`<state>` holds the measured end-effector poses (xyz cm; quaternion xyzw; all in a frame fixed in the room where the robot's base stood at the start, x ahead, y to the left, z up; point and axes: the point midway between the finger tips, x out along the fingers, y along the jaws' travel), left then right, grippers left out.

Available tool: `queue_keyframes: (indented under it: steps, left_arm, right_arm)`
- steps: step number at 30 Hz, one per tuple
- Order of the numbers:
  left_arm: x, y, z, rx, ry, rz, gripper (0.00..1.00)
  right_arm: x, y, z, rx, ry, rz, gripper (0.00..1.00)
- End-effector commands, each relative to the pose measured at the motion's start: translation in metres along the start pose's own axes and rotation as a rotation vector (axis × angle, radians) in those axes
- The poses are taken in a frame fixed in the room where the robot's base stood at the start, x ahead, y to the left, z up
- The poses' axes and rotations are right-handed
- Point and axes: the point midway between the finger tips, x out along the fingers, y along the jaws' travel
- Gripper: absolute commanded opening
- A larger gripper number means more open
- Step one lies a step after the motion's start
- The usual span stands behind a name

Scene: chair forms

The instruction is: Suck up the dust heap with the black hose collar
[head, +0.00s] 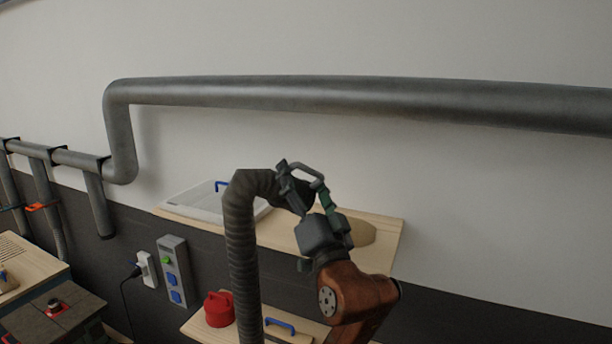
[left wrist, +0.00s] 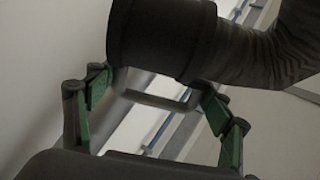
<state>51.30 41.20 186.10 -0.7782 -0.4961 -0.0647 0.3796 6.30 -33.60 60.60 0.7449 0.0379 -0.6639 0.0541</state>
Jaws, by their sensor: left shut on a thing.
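My left gripper (head: 302,180) is above the upper wooden shelf and shut on the black hose collar (head: 292,196). In the left wrist view, the collar (left wrist: 162,38) and its handle lie between the green-padded fingers (left wrist: 155,98). The dark ribbed hose (head: 241,255) rises from below and bends over to the collar; it also shows in the left wrist view (left wrist: 270,55). The tan dust heap (head: 361,232) lies on the shelf's right part, to the right of and below the collar. My gripper partly hides the heap. The collar is apart from it. My right gripper is out of view.
A pale tray with a blue handle (head: 200,204) sits on the upper shelf (head: 386,254) at left. A red canister (head: 219,309) stands on the lower shelf. A grey pipe (head: 330,93) runs along the wall. A socket panel (head: 174,270) is at left.

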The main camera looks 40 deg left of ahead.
Motion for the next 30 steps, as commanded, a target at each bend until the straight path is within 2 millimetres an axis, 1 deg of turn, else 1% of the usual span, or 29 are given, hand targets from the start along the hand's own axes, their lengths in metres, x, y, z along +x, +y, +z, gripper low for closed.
queue_keyframes:
  steps: [3,6,9,11,16,19,21,24,30]
  left_arm:
    - [-0.002,0.018,0.000,0.003,0.004,0.008,0.21]
    - [-0.003,0.028,0.002,0.003,0.003,0.008,0.21]
    - [-0.005,0.037,0.005,0.005,0.003,0.008,0.21]
    - [-0.006,0.042,0.007,0.004,0.003,0.007,0.21]
    - [-0.009,0.056,0.013,0.004,0.003,0.004,0.21]
    - [-0.011,0.066,0.015,0.004,0.003,0.004,0.21]
    - [-0.012,0.072,0.017,0.005,0.003,0.005,0.21]
    - [-0.015,0.082,0.020,0.001,0.002,0.005,0.21]
    - [-0.017,0.096,0.024,0.002,0.002,0.003,0.21]
  right_arm:
    - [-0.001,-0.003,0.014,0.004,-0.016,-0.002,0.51]
    - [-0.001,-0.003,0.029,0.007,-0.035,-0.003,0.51]
    - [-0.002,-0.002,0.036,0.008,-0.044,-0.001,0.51]
    - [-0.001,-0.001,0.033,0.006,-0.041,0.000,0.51]
    - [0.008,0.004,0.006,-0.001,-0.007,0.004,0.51]
    - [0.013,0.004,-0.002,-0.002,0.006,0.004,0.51]
    - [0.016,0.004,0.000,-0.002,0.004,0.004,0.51]
    - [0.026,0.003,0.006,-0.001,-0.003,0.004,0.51]
    - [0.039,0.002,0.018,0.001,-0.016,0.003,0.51]
